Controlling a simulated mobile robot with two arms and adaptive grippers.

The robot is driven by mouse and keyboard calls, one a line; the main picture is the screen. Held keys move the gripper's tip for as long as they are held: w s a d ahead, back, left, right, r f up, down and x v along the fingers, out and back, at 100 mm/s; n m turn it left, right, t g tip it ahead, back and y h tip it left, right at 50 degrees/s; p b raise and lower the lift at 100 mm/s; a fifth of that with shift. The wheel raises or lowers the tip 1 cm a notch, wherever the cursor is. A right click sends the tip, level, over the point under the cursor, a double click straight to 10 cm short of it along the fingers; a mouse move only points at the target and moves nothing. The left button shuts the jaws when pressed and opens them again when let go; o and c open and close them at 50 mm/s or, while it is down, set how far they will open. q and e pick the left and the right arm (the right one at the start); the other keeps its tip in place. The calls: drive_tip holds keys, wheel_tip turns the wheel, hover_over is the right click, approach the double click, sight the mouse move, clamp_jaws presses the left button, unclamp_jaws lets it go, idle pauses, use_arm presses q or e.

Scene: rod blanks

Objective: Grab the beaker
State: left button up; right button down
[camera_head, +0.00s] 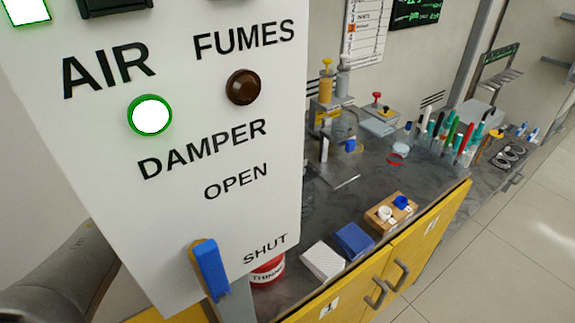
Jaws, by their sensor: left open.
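I cannot clearly pick out the beaker. A small clear vessel with red on it (397,155) stands on the dark bench top, toward the back. Some clear glass (308,198) shows just past the right edge of the white panel, which hides the rest of it. My left arm comes in from the lower left and passes behind the panel. My left gripper is open and mostly hidden by the panel, so its fingertips cannot be made out. No held object shows. My right gripper is not in view.
The white panel (225,215) with a blue lever (211,270) blocks the left half. On the bench are a red thinner can (267,270), white block (324,261), blue block (353,241), wooden holder (390,213) and several pens. Yellow cabinets (415,250) are below; floor is clear at right.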

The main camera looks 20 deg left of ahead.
use_arm(q)
drive_tip(key=shift+w+f, duration=0.1)
drive_tip(key=shift+w, duration=0.1)
drive_tip(key=c, duration=1.3)
